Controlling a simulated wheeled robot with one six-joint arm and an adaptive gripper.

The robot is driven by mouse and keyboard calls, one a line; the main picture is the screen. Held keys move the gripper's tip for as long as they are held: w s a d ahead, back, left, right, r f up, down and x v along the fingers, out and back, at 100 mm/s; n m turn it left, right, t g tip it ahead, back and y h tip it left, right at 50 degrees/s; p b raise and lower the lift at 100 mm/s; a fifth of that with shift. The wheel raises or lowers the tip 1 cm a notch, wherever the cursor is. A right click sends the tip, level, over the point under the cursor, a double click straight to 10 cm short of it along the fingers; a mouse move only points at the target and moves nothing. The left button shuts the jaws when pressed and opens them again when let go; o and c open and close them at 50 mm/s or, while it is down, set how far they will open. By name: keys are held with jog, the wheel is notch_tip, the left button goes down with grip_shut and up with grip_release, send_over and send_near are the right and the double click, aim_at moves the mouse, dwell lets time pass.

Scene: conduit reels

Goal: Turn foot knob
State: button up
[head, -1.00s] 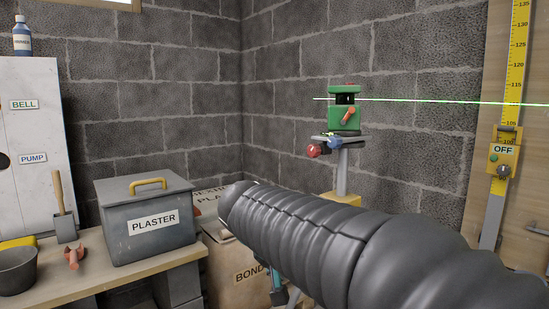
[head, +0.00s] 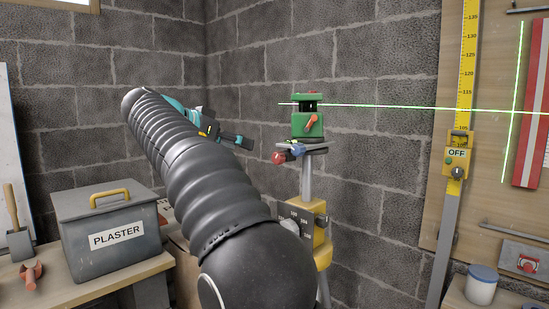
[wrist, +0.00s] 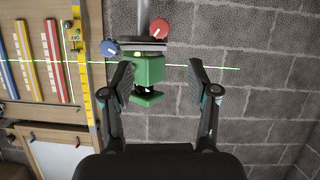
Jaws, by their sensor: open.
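A green laser level (head: 308,124) with an orange lever stands on a grey plate on top of a post. Under it I see a red foot knob (head: 279,158) and a blue foot knob (head: 298,150). In the wrist view, which is upside down, the level (wrist: 148,72) shows between my fingers, with the red knob (wrist: 159,28) and blue knob (wrist: 109,47) above it. My gripper (head: 242,140) is open and empty, to the left of the level in the head view. It touches neither knob. The task does not say which foot knob is meant.
A yellow bracket (head: 318,248) is on the post below. A PLASTER box (head: 117,236) sits on the left bench. At right are a yellow ruler (head: 466,70) with an OFF box (head: 456,158) and a lidded pot (head: 481,285). A block wall stands behind the level.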

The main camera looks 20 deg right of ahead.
aim_at(275, 157)
jog(key=x, duration=1.3)
jog(key=shift+w+d+f, duration=0.1)
jog(key=shift+d+f, duration=0.1)
jog(key=shift+d, duration=0.1)
jog(key=shift+c, duration=0.3)
